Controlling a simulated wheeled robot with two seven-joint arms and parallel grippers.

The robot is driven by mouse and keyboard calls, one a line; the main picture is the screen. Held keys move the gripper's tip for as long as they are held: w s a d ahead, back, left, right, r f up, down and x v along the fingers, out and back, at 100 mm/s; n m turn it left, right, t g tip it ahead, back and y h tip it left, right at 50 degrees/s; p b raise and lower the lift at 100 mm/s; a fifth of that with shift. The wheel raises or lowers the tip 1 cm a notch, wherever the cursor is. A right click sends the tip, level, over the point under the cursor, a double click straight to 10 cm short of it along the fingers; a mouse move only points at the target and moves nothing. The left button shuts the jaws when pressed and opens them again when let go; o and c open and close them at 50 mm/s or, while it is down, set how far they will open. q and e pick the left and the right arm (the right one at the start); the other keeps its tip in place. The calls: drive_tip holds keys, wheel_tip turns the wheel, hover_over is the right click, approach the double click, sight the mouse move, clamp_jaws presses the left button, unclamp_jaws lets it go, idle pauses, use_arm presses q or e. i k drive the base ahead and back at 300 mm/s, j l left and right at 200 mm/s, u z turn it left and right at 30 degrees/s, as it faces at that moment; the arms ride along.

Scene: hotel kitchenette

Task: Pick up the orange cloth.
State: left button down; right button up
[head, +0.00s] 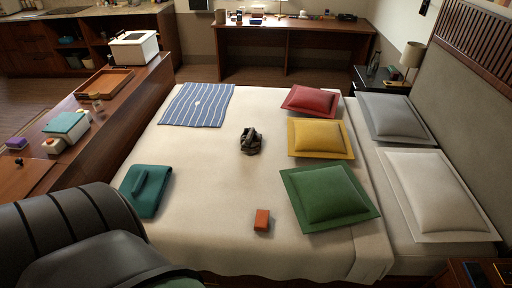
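A small orange-brown item (262,220), which looks like the folded orange cloth, lies on the near part of the white bed (215,205). It sits to the left of the green cushion (332,194), apart from it, with bare bedspread around it. Its shape is compact and block-like, and I cannot make out folds. Neither of my grippers shows in the head view.
Red (311,99) and yellow cushions (320,137), a dark crumpled item (250,141), a striped blue cloth (198,104) and a folded teal cloth (147,188) lie on the bed. A large dark ridged shape (75,235) fills the lower left. The bed's middle is mostly clear.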

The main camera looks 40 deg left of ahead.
sight(261, 223)
drive_tip(key=u, duration=1.15)
drive_tip(key=k+l+u, duration=0.1)
drive_tip(key=l+u, duration=0.25)
drive_tip(key=l, duration=0.85)
